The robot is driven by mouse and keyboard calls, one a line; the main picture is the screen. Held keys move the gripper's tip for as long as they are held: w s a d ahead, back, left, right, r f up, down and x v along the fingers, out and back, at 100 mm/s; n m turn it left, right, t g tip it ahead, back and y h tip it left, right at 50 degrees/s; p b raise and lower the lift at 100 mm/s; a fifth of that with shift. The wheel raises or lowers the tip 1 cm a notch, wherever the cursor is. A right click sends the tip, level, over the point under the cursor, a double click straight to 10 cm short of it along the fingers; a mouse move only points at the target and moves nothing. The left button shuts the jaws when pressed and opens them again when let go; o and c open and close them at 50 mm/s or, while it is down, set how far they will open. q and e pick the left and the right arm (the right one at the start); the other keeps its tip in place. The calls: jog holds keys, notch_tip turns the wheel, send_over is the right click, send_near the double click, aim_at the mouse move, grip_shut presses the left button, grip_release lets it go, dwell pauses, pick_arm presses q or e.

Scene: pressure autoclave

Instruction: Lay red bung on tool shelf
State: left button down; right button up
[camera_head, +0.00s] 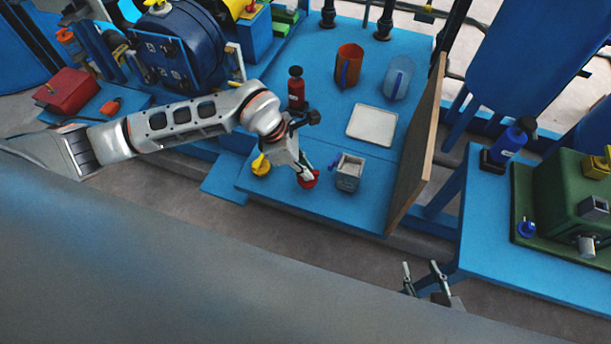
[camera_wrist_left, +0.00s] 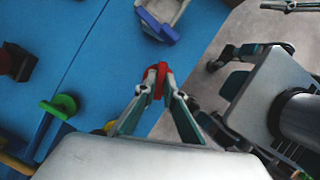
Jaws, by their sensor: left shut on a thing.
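My left gripper (camera_head: 305,177) is shut on the red bung (camera_head: 311,181), over the front part of the blue surface (camera_head: 300,204). In the left wrist view the red bung (camera_wrist_left: 157,72) sits pinched between the two fingertips (camera_wrist_left: 154,88). Whether the bung touches the surface is unclear. My right gripper (camera_head: 426,277) is low at the bottom right, its fingers apart and nothing visible between them. Which surface is the tool shelf is not marked.
A small grey metal box (camera_head: 349,172) stands just right of the bung. A yellow knob-like part (camera_head: 261,165) is to its left. Behind are a red bottle (camera_head: 296,88), a white tray (camera_head: 372,125), an orange cup (camera_head: 348,66) and a blue jug (camera_head: 398,77). A wooden board (camera_head: 417,155) edges the right side.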

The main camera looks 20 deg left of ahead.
pick_arm(q)
notch_tip(320, 180, down, 4)
jog(key=shift+r, duration=0.1)
jog(key=c, duration=2.1)
grip_release()
jog(key=shift+c, duration=0.2)
